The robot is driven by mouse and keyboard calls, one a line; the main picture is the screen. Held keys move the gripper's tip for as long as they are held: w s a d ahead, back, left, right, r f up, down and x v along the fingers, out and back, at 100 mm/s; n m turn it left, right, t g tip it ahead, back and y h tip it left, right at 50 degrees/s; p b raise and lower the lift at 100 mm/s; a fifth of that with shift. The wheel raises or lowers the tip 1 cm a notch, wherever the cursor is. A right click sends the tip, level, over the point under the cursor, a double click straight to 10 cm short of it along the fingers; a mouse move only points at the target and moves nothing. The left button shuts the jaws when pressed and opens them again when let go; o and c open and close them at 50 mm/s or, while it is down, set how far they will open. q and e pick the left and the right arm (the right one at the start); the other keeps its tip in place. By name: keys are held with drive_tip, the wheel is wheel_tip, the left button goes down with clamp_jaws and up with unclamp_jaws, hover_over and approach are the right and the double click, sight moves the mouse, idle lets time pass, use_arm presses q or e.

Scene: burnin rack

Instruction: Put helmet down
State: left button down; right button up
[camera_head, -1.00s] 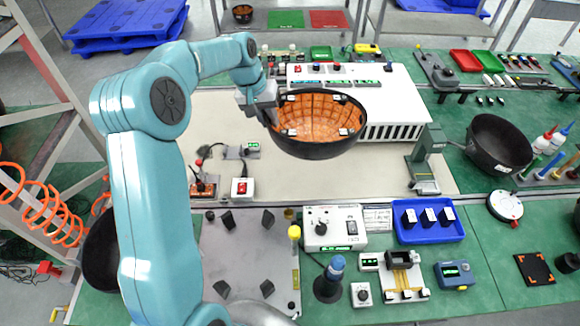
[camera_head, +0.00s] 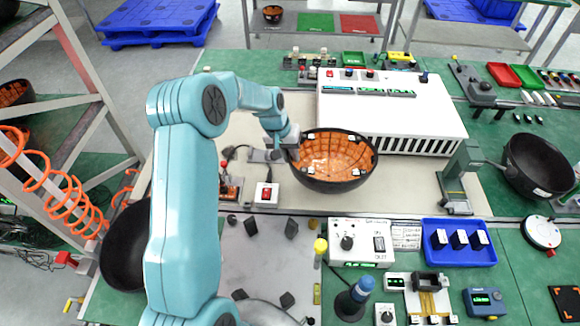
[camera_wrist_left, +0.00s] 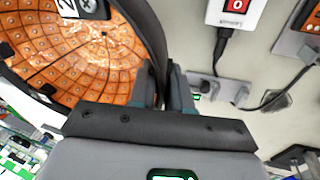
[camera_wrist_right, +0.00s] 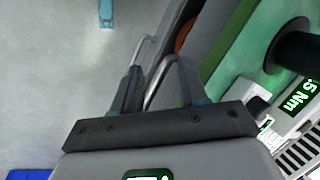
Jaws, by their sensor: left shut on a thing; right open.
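The helmet (camera_head: 333,165) is a dark shell, open side up, with an orange tiled lining and white pads. My left gripper (camera_head: 291,146) is shut on its left rim in the head view. In the left wrist view the rim of the helmet (camera_wrist_left: 100,50) runs between the fingers of the left gripper (camera_wrist_left: 163,85). The helmet is over the beige work surface (camera_head: 390,195), in front of the white unit; I cannot tell whether its underside touches. My right gripper (camera_wrist_right: 158,80) is open and empty in the right wrist view, and is not in the head view.
A white vented unit (camera_head: 390,105) stands behind the helmet. A red switch box (camera_head: 266,194) is to its left front, and a green-grey press (camera_head: 462,175) to its right. Dark shells sit at right (camera_head: 540,165) and lower left (camera_head: 124,250). Beige surface is bare between helmet and press.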

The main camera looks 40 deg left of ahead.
use_arm(q)
drive_tip(key=shift+s+a+f, duration=0.1)
drive_tip(key=shift+f, duration=0.2)
drive_tip(key=x, duration=0.1)
drive_tip(key=b+x, duration=0.2)
drive_tip(key=x, duration=0.1)
drive_tip(key=shift+s+a+f, duration=0.25)
drive_tip(key=shift+a, duration=0.1)
drive_tip(key=shift+s+r, duration=0.15)
drive_tip(key=shift+r, duration=0.05)
drive_tip(key=shift+f+b, duration=0.25)
drive_tip(key=shift+b, duration=0.1)
drive_tip(key=c, duration=1.1)
unclamp_jaws()
drive_tip(key=shift+o, duration=0.2)
